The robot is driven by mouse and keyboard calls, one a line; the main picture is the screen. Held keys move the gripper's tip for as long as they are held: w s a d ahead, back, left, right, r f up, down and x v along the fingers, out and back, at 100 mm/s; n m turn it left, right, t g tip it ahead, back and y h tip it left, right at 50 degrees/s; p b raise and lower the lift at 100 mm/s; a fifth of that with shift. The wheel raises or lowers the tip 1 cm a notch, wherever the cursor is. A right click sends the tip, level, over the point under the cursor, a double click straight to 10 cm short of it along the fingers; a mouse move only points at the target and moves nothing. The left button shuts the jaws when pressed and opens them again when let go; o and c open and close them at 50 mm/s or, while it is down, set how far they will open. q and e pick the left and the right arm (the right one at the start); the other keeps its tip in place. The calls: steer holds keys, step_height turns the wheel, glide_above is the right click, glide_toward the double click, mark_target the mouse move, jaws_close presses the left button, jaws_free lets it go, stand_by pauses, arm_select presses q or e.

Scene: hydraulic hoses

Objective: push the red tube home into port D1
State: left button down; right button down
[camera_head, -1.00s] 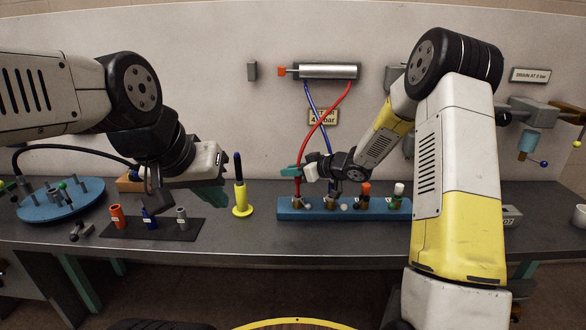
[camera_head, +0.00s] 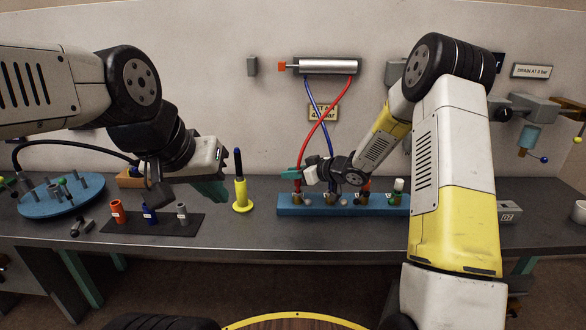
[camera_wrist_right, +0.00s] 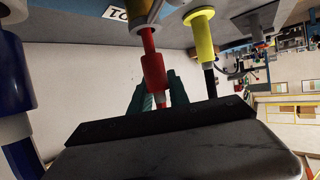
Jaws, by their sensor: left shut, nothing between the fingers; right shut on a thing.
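The red tube (camera_head: 331,118) hangs from the silver cylinder and curves down to the left end of the blue port block (camera_head: 345,211). My right gripper (camera_head: 291,172) is shut on the red tube just above that block. In the right wrist view the tube's red end piece (camera_wrist_right: 153,70) is between the teal fingers (camera_wrist_right: 160,97), its narrow end meeting a brass port (camera_wrist_right: 141,27). How deep it sits, I cannot tell. My left gripper (camera_head: 212,189) is shut and empty, above the bench left of the yellow stand.
A blue tube (camera_head: 316,100) crosses behind the red one to the block. The yellow stand (camera_head: 242,196) is between my grippers. A dark mat (camera_head: 165,226) with several coloured sleeves and a blue round tray (camera_head: 60,203) are at left. The front bench strip is clear.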

steer(key=shift+f, duration=0.5)
steer(key=c, duration=1.2)
jaws_free()
steer(key=shift+o, duration=0.2)
steer(key=v, duration=0.8)
